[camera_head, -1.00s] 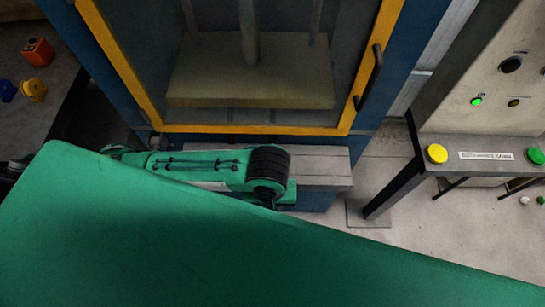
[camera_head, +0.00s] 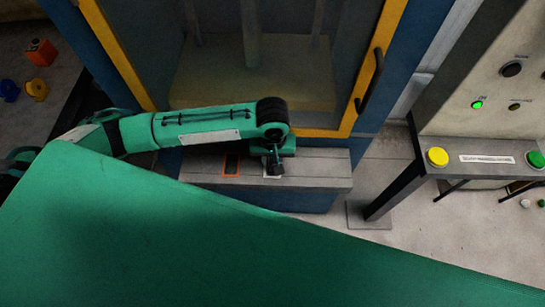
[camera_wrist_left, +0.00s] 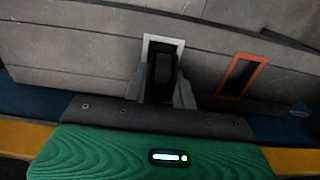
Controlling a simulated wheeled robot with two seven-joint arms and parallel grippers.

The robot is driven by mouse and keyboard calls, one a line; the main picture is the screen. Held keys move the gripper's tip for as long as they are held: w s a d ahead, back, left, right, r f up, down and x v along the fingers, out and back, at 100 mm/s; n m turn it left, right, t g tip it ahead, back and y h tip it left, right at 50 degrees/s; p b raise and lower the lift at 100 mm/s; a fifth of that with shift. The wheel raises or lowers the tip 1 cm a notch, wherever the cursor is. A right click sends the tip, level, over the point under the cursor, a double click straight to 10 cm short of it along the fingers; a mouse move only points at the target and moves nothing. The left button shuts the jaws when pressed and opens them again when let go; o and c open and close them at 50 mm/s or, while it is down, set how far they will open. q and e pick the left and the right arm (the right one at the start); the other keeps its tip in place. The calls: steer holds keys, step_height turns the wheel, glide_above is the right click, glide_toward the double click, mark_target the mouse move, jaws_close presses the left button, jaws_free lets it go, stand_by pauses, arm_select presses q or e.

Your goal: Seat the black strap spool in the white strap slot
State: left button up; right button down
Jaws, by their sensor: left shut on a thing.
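My left gripper (camera_head: 272,164) is at the front ledge of the machine, over the white strap slot (camera_head: 268,175). In the left wrist view its two fingers (camera_wrist_left: 162,92) are shut on the black strap spool (camera_wrist_left: 161,68), one finger on each side. The white strap slot (camera_wrist_left: 180,42) shows there as a white frame around the spool's far end, and the spool covers its near side. I cannot tell how deep the spool sits or whether it touches the frame. My right gripper is out of view.
An orange-framed slot (camera_head: 232,165) lies beside the white one on the grey ledge (camera_head: 320,170). The machine's yellow-framed door (camera_head: 369,80) rises behind. A button console (camera_head: 480,158) stands at right. Orange (camera_head: 40,52), blue (camera_head: 9,91) and yellow (camera_head: 36,89) pieces lie on a table at left.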

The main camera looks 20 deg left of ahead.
arm_select(q)
steer(key=o, duration=0.6)
steer(key=shift+f, duration=0.1)
steer(key=shift+c, duration=0.2)
steer(key=o, duration=0.4)
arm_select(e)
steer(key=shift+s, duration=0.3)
arm_select(q)
steer(key=shift+o, duration=0.2)
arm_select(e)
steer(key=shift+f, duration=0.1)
arm_select(q)
steer(key=shift+r, duration=0.35)
step_height(320, 180, up, 12)
steer(key=shift+f+p, duration=0.25)
steer(key=shift+p, duration=0.05)
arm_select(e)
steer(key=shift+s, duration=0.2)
arm_select(q)
steer(key=shift+s, duration=0.1)
